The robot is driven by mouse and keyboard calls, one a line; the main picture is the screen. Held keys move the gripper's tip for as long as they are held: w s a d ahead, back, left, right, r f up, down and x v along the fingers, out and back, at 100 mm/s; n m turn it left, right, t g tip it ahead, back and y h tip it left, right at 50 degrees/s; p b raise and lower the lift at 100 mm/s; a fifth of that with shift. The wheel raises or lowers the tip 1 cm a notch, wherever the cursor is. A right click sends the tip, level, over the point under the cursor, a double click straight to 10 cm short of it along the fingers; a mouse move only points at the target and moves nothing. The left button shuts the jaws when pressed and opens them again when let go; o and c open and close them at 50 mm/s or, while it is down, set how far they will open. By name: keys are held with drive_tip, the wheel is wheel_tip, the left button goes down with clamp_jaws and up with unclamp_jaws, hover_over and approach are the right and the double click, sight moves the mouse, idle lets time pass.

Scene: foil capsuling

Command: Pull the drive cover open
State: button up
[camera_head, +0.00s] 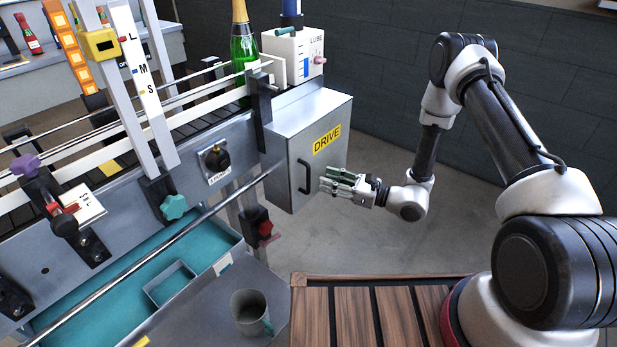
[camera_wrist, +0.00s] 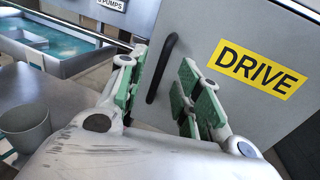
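The drive cover (camera_head: 327,165) is a grey metal door with a yellow DRIVE label and a black bar handle (camera_head: 304,177) near its left edge. The cover looks closed against its housing. My gripper (camera_head: 325,185) is in front of the cover, just right of the handle in the head view. In the wrist view, my gripper (camera_wrist: 155,92) has its green-padded fingers spread apart. The handle (camera_wrist: 161,68) shows between the fingers there, beyond the tips, and nothing is held. Whether the fingertips reach around the handle cannot be told.
A grey mug (camera_head: 250,312) stands on the grey surface below left, beside a teal-lined tray (camera_head: 215,268). A green bottle (camera_head: 243,45) and a white LUBE box (camera_head: 293,55) are above the housing. A red-black knob (camera_head: 262,229) sits left of the cover. Floor right of the cover is clear.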

sight(308, 190)
drive_tip(key=shift+m+t, duration=0.4)
drive_tip(key=w+a, duration=0.1)
drive_tip(key=a, duration=0.1)
drive_tip(key=w+a+f, duration=0.1)
drive_tip(key=a, duration=0.1)
drive_tip(key=w+a, duration=0.1)
drive_tip(key=a, duration=0.1)
drive_tip(key=shift+w+a+f, duration=0.35)
drive_tip(key=shift+w+a, duration=0.05)
clamp_jaws()
